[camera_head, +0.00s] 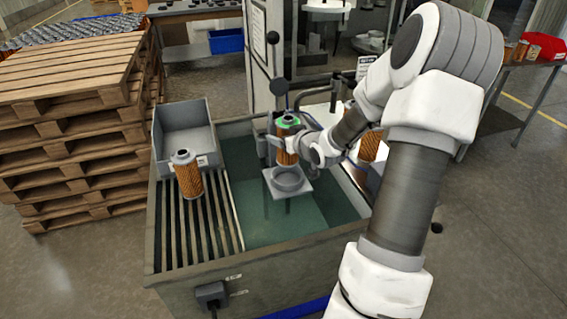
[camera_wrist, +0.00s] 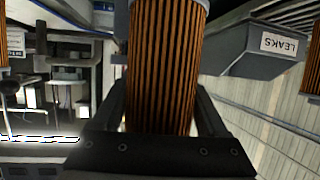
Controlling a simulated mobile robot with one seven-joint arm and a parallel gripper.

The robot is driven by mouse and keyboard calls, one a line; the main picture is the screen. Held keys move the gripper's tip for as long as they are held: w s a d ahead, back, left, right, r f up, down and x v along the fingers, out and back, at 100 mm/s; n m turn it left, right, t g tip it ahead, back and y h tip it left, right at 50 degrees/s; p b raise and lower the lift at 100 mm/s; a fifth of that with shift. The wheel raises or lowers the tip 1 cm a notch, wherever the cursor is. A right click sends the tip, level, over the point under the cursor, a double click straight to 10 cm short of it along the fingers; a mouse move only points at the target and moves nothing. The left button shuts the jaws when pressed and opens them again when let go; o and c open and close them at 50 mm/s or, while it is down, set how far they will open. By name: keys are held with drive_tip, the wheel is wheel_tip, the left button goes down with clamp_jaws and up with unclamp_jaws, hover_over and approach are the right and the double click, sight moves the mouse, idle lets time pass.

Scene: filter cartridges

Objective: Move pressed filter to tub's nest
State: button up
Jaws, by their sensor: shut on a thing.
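My gripper (camera_head: 287,140) is shut on an upright orange pleated filter (camera_head: 286,156) with a green ring on its top. The filter is above the nest (camera_head: 288,181), a grey square plate with a round cup, in the water-filled tub (camera_head: 240,228). The filter's lower end appears just above or at the cup; I cannot tell whether they touch. In the wrist view, the filter's pleats (camera_wrist: 163,60) fill the space between my two dark fingers.
Another filter (camera_head: 187,176) stands on the slatted rack (camera_head: 200,230) at left, before a grey bin (camera_head: 183,113), labelled LEAKS in the wrist view (camera_wrist: 262,50). A further filter (camera_head: 369,147) is partly hidden behind my arm. A press stands behind the tub; pallets (camera_head: 70,130) are stacked left.

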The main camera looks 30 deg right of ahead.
sight(293, 160)
drive_tip(key=shift+f+b, duration=0.7)
drive_tip(key=shift+f, duration=2.8)
drive_tip(key=shift+f+b, duration=0.4)
drive_tip(key=shift+f, duration=0.05)
drive_tip(key=o, duration=1.4)
drive_tip(key=shift+c, duration=0.2)
drive_tip(key=shift+r, duration=0.15)
drive_tip(key=shift+s+r+p, duration=0.1)
drive_tip(key=shift+r+p, duration=0.4)
drive_tip(key=shift+p, duration=0.1)
drive_tip(key=p+v, duration=0.1)
drive_tip(key=v, duration=1)
drive_tip(key=shift+s+p, duration=0.35)
drive_tip(key=shift+s, duration=0.05)
